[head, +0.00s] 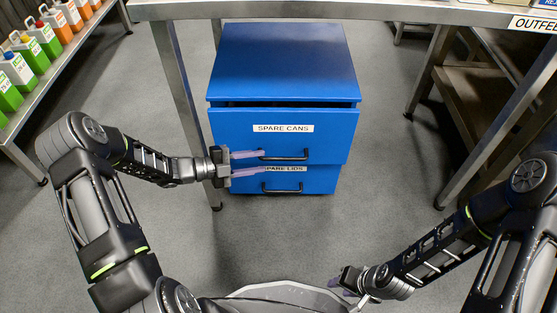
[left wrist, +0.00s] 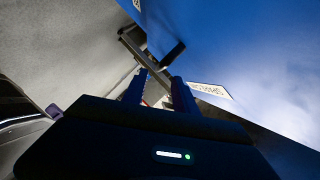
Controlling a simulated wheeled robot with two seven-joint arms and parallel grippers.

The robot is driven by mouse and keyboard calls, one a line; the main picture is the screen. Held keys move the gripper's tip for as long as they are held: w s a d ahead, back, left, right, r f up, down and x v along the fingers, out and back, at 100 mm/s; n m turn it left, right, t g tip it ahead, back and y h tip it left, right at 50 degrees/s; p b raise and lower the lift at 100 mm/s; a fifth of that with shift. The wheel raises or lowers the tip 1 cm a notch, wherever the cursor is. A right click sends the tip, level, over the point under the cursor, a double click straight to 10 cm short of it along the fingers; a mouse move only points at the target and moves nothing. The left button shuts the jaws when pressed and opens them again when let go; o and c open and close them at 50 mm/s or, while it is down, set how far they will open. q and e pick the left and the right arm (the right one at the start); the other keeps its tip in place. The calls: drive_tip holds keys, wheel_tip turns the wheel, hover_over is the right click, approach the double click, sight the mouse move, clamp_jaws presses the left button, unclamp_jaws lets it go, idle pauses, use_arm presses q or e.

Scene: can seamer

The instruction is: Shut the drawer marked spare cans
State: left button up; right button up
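The blue drawer marked SPARE CANS (head: 235,139) is the upper one in a blue cabinet (head: 285,60). It stands a little out, with a dark gap between its front and the cabinet top. Its black bar handle (head: 287,158) also shows in the left wrist view (left wrist: 173,53). My left gripper (head: 267,162) is open in front of the drawer, its purple fingers apart at the handle's left end. I cannot tell whether they touch it. My right gripper (head: 342,287) is low at the bottom, away from the cabinet; its finger gap is unclear.
The lower drawer marked SPARE LIDS (head: 320,180) sits further back than the upper front. A metal table (head: 175,10) spans above the cabinet, with a leg to its left. A shelf of colored jugs (head: 75,50) is at left. The floor in front is clear.

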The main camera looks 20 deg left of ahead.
sight(275, 160)
use_arm(q)
drive_tip(key=b+x, duration=0.2)
drive_tip(key=x, duration=0.5)
drive_tip(key=shift+f, duration=0.2)
drive_tip(key=shift+w+d, duration=0.25)
drive_tip(key=shift+d, duration=0.1)
drive_tip(key=shift+c, duration=0.4)
clamp_jaws()
idle(0.6)
